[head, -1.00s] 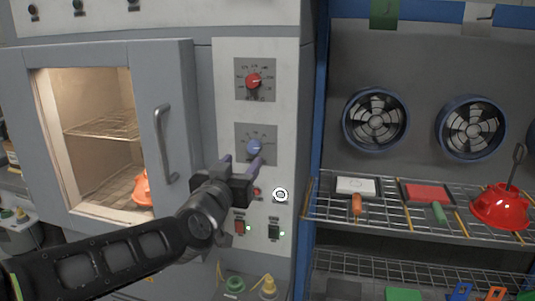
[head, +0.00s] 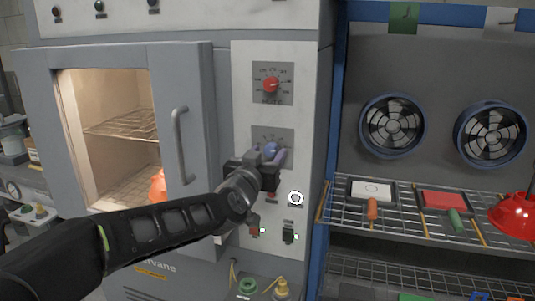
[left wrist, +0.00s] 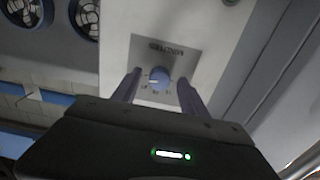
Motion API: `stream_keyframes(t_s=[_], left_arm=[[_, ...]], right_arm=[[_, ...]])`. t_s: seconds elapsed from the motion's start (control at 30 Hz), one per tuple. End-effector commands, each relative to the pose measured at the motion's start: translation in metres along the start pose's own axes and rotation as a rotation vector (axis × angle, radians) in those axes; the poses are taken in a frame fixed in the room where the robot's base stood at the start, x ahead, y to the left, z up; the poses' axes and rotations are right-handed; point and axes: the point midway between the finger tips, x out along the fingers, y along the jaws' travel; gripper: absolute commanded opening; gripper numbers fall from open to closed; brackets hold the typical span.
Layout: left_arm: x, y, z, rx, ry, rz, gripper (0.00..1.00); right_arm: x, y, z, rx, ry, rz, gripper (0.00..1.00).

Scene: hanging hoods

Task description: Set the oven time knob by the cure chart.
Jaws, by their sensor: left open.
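The oven time knob is blue (head: 271,150), on a grey dial plate marked in minutes, partly hidden by my gripper in the head view. In the left wrist view the blue knob (left wrist: 160,78) sits between my fingers with a gap on each side; a white pointer mark shows on it. My left gripper (head: 268,160) is open, its fingertips on either side of the knob. The red knob (head: 271,85) is on the plate above. No cure chart can be made out. My right gripper is out of view.
The oven door with its handle (head: 181,145) stands left of my gripper. Red and dark switches with green lights and a round white button (head: 296,198) are below the knob. A wire rack (head: 400,220) with colour trays and a red hood (head: 515,215) is at right.

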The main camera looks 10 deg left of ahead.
Motion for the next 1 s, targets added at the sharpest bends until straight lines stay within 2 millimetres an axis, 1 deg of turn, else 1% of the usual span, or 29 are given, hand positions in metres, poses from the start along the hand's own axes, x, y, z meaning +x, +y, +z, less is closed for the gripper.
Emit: stream_keyframes(t_s=[0.1,0.33,0.9,0.97,1.0], left_arm=[[0.0048,-0.0001,0.0001,0.000,0.000,0.000,0.51],[0.0048,-0.0001,0.0001,0.000,0.000,0.000,0.51],[0.0046,-0.0001,0.0001,-0.001,0.000,0.000,0.04],[0.0046,-0.0001,0.0001,0.000,0.000,0.000,0.00],[0.0046,0.0000,0.0001,-0.001,0.000,0.000,0.00]], right_arm=[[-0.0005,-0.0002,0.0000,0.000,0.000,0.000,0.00],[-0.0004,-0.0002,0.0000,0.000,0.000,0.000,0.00],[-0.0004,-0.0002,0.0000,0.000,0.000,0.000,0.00],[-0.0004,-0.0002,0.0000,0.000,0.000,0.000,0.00],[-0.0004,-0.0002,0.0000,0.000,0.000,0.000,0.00]])
